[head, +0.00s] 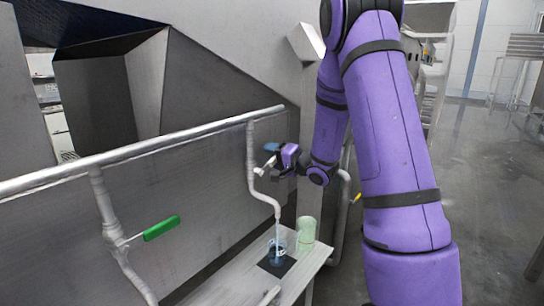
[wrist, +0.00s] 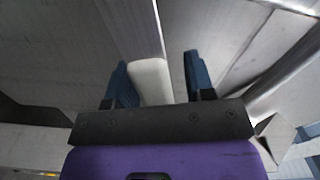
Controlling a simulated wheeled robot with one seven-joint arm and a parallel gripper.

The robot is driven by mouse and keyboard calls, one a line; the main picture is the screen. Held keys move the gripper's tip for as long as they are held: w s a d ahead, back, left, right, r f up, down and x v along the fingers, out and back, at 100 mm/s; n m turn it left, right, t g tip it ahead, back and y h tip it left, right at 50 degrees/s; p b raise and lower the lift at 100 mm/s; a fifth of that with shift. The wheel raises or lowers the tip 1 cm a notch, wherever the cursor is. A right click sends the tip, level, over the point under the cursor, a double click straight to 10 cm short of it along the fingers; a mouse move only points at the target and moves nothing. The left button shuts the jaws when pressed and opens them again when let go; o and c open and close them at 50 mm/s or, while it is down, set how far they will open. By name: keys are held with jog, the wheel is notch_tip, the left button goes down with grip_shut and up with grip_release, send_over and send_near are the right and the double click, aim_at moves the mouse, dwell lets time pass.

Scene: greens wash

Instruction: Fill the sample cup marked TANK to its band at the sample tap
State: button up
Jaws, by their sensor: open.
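I cannot read any marking or band. My gripper (head: 271,159) is at the top of the tap. In the wrist view its open fingers (wrist: 158,85) stand either side of a pale piece (wrist: 150,80), nearer the left finger.
A second pipe with a green handle (head: 161,228) is at the left, under the long rail (head: 150,147). A sloped metal panel rises behind. Open floor (head: 480,170) lies to the right.

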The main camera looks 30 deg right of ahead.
grip_shut()
jog(key=shift+d+f+m, duration=0.2)
jog(key=shift+f+m, duration=1.15)
jog(key=shift+m, duration=0.55)
grip_release()
jog(key=v, duration=1)
jog(key=shift+s, duration=0.35)
jog(key=shift+d, duration=0.15)
